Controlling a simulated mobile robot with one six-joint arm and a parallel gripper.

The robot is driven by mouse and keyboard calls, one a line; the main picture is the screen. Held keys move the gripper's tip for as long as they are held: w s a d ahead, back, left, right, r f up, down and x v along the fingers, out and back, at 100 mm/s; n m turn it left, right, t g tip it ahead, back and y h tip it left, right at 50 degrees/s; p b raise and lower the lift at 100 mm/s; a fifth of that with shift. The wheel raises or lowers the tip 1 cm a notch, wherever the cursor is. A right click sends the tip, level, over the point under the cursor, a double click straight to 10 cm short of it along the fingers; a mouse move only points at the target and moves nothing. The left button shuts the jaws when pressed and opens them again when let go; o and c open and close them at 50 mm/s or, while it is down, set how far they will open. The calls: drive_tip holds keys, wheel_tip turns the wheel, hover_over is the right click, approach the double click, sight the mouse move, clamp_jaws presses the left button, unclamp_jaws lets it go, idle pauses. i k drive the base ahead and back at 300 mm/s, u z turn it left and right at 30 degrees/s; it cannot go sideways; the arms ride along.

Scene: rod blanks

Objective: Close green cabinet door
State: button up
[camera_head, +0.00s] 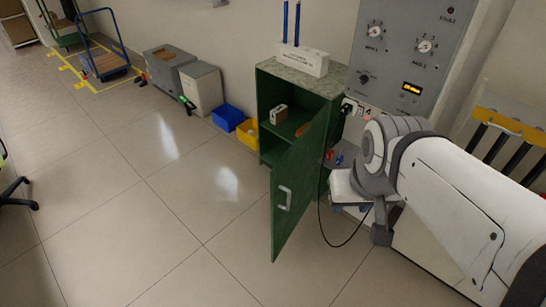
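The green cabinet (297,85) stands against the wall right of centre, with a speckled top. Its green door (298,190) is wide open and swings out toward me, with a pale handle (285,198) on the face turned to the left. Inside, a small light block and an orange item lie on the shelf. My arm comes in from the right, and its end (378,190) is to the right of the door, apart from the handle. I cannot make out the fingers, so I cannot tell whether my gripper is open or shut.
A white holder (301,60) with two blue rods stands on the cabinet top. A grey control panel (410,45) is behind my arm. Blue (228,117) and yellow (248,134) bins sit left of the cabinet. A black cable hangs right of the door.

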sight(292, 181)
drive_tip(key=z, duration=0.05)
drive_tip(key=i, duration=1)
drive_tip(key=z, duration=0.1)
drive_tip(key=k, duration=0.25)
drive_tip(key=z, duration=0.05)
